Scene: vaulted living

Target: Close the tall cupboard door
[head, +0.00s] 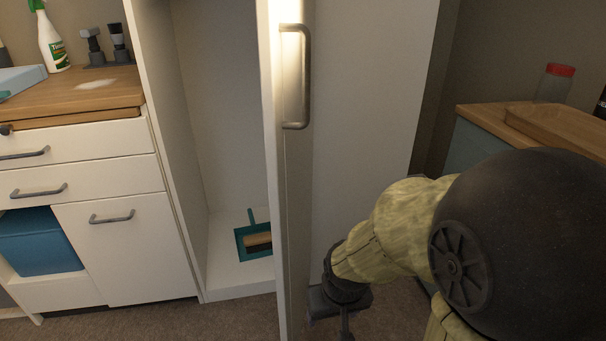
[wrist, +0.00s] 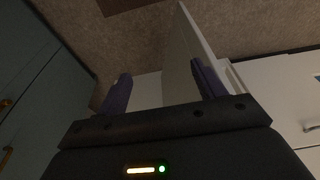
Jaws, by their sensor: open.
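The tall cupboard (head: 215,110) stands open, its white interior showing. Its white door (head: 292,200) is swung out towards me and seen nearly edge-on, with a grey bar handle (head: 296,76) on its upper part. My gripper (head: 338,300) is low, to the right of the door in the head view; its fingers are mostly hidden there. In the wrist view my gripper (wrist: 160,72) is open, its two dark purple fingers apart. A white panel, seemingly the door (wrist: 190,45), runs beyond and between them, nearer the right finger. I cannot tell whether they touch.
A teal dustpan (head: 241,243) with a brush lies on the cupboard floor. White drawers (head: 85,170) under a wooden counter stand left. A wooden worktop (head: 490,120) with a red-lidded jar (head: 554,83) is at right. Brown carpet (head: 240,318) shows in front.

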